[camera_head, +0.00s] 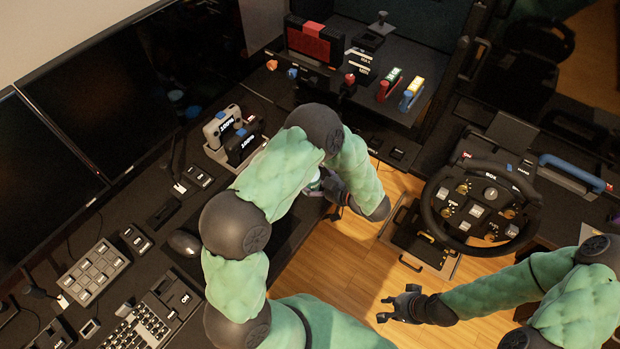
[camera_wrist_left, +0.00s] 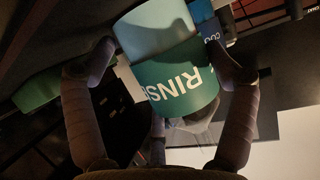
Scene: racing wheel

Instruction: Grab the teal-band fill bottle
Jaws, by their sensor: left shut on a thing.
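In the left wrist view a bottle-like container (camera_wrist_left: 178,85) has a pale teal upper part and a darker teal-green band with white lettering that reads "RINSE". My left gripper (camera_wrist_left: 163,66) is shut on it, one finger on each side. In the head view my left gripper (camera_head: 337,192) is beside the edge of the dark desk, partly behind my own arm. Only a small pale green part of the bottle (camera_head: 313,183) seems to show there. My right gripper (camera_head: 398,303) is over the wooden floor at the lower right, with its fingers apart and empty.
In the left wrist view a blue labelled container (camera_wrist_left: 209,28) is close behind the held bottle. A steering wheel (camera_head: 432,213) stands on the right. Grey and black labelled handles (camera_head: 222,127) stand left of my arm. The floor (camera_head: 335,262) between is open.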

